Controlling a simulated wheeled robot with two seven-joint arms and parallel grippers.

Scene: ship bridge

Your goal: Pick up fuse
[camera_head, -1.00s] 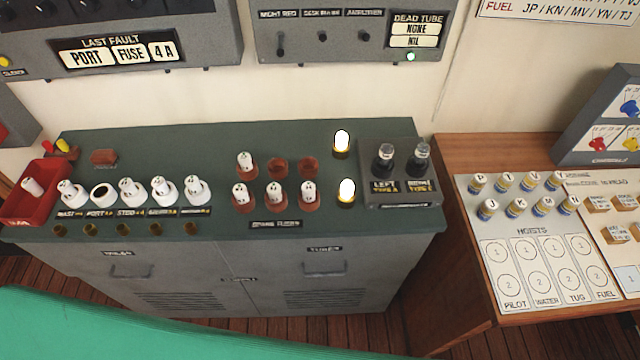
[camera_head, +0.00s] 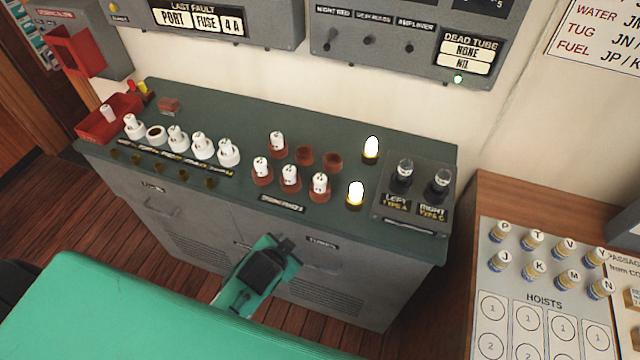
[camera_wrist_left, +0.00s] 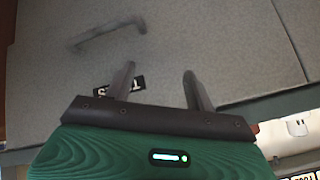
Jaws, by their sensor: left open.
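White fuses stand in round holders on the green-topped cabinet (camera_head: 240,190) in the head view. In the left row of white holders, the second holder (camera_head: 155,133) is empty and the others hold fuses, such as this white fuse (camera_head: 178,137). To the right, brown spare holders hold several fuses, including a back fuse (camera_head: 277,140) and a front fuse (camera_head: 290,175); two back holders (camera_head: 305,155) are empty. My left gripper (camera_head: 288,246) is in front of the cabinet doors, below the spare fuses. The left wrist view shows its two fingers (camera_wrist_left: 156,78) apart and empty.
A red tray (camera_head: 88,131) with a white fuse in it sits at the cabinet's left end. Two lit tubes (camera_head: 371,151) and a grey tube box (camera_head: 392,214) stand at the right. The fault panel (camera_head: 160,32) reads PORT FUSE 4 A. A wooden desk (camera_head: 465,250) is farther right.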

